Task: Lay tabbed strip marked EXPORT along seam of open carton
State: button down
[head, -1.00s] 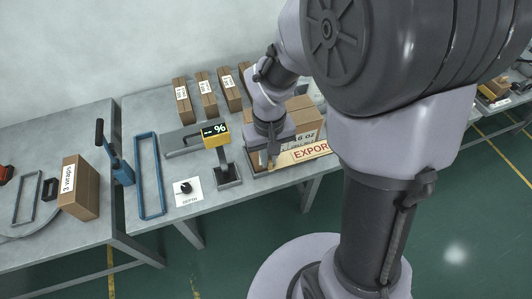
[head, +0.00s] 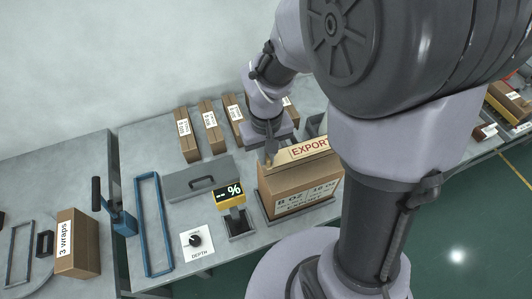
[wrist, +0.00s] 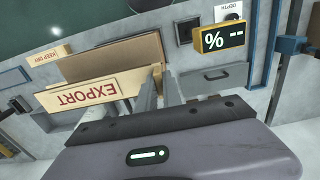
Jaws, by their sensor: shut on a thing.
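The cream strip marked EXPORT (head: 308,149) is held by its tab end in my gripper (head: 270,158). In the head view it spans the upper part of the brown carton (head: 292,184), at its top edge. I cannot tell whether it touches the carton. In the wrist view the strip (wrist: 85,98) runs left from my gripper fingers (wrist: 160,92), its lettering upside down, with brown carton panels (wrist: 115,50) just beyond it. The fingers are shut at the strip's right end. My arm hides the strip's far end in the head view.
The carton stands on a dark tray (head: 268,219). A yellow % display (head: 230,195), a DEPTH dial (head: 196,241), a blue frame (head: 151,225) and a grey handled plate (head: 198,180) lie to the left. Several brown boxes (head: 186,137) stand behind. A KEEP DRY label (wrist: 49,52) shows in the wrist view.

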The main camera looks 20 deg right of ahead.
aim_at(266, 171)
notch_tip(266, 171, down, 8)
jog(key=b, duration=0.6)
jog(key=shift+r, duration=0.2)
jog(key=shift+f+b, duration=0.2)
jog(key=shift+b, duration=0.2)
jog(key=c, duration=1.4)
grip_release()
jog(key=shift+c, duration=0.2)
jog(key=shift+r, duration=0.1)
notch_tip(266, 171, up, 17)
jog(key=p, duration=0.5)
jog(key=shift+r, duration=0.15)
